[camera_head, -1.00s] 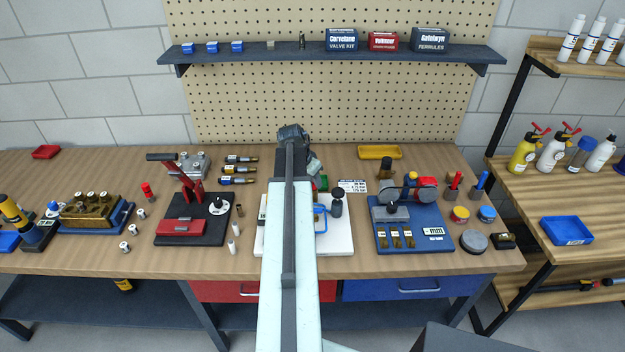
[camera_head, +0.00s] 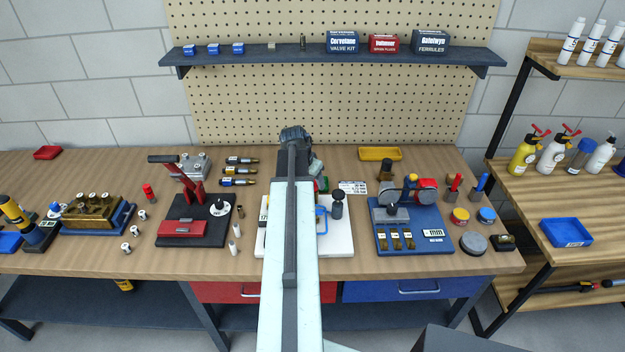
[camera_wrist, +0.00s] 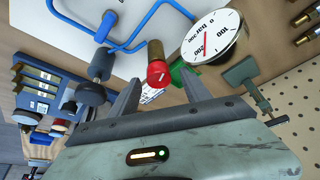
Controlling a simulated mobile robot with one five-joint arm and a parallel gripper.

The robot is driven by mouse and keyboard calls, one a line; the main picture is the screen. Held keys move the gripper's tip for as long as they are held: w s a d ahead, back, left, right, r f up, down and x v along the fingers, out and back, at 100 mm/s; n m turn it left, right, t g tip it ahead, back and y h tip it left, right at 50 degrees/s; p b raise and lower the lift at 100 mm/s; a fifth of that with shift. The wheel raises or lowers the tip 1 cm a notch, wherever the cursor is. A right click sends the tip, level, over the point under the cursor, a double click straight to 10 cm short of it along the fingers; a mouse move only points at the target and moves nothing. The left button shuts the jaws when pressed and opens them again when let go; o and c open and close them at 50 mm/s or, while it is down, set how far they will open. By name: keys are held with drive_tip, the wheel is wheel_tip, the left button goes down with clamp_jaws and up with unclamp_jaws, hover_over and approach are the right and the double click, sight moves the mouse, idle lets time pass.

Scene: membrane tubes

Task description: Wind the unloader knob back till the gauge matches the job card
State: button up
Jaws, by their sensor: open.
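The red unloader knob (camera_wrist: 158,73), with a white mark on its face, sits on a brass stem in the wrist view. My gripper (camera_wrist: 161,88) is open, one finger on either side of the knob; I cannot tell whether either touches. The round white gauge (camera_wrist: 222,30), with a red needle, is right of the knob; its exact reading is unclear. The printed card (camera_head: 353,187), likely the job card, lies on the bench right of my arm in the head view, its text too small to read. My arm hides the knob and gauge there.
The white pump board (camera_head: 339,240) carries a blue tube (camera_wrist: 150,22) and a dark round-topped post (camera_head: 337,204). A green part (camera_wrist: 184,76) is close behind the knob. A blue fixture board (camera_head: 440,243) stands right, a black press base (camera_head: 205,237) left.

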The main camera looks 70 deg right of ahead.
drive_tip(key=p+v, duration=0.5)
drive_tip(key=v, duration=0.2)
